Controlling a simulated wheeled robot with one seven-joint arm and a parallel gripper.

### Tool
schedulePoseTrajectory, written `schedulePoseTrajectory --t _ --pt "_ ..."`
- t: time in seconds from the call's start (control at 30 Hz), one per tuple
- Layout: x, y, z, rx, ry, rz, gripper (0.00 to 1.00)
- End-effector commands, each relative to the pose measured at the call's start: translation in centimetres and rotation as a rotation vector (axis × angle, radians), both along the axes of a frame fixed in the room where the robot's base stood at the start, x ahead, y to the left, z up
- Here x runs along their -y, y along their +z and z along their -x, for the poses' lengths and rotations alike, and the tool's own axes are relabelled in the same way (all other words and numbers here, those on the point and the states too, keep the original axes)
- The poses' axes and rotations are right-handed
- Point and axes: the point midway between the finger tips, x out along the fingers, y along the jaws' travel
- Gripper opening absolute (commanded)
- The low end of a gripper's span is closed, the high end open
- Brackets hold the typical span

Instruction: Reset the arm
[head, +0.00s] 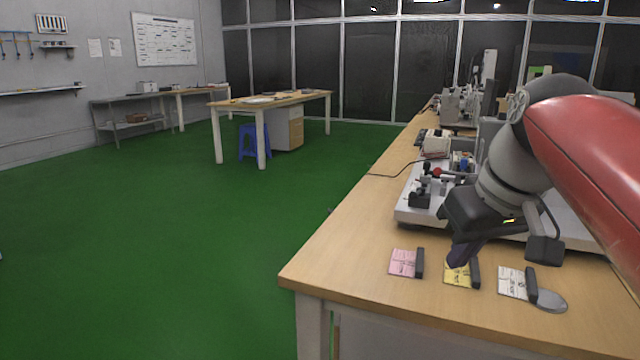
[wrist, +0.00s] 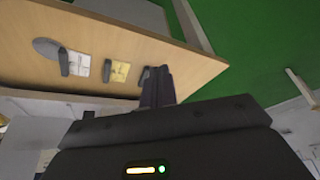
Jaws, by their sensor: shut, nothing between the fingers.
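My gripper (head: 459,256) hangs from the red and grey arm over the front of the wooden table. Its dark fingers are together with nothing between them. In the head view the fingertips are in front of the yellow card and partly cover it. In the wrist view the shut fingers (wrist: 157,86) point up the picture, towards the table top and cards. Whether the fingertips touch the table or card is hard to tell.
On the wooden table (head: 345,262) lie a pink card (head: 402,263), a yellow card (head: 458,275) and a white card (head: 512,283), each with a black block. A grey disc (head: 551,301) lies at right. A test device (head: 420,198) stands behind. Green floor (head: 200,250) is clear at left.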

Motion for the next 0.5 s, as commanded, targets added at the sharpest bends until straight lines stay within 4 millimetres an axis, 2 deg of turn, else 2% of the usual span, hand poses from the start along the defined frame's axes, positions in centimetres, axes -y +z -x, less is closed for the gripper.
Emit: schedulePoseTrajectory --t 0.3,0.4,0.5 --pt "-2.9 -12.7 7.1 0.058 -0.193 0.005 0.0" --pt "-3.2 -16.0 8.8 0.078 -0.233 0.01 0.0" --pt "-3.4 -18.2 9.9 0.092 -0.257 0.012 0.0"
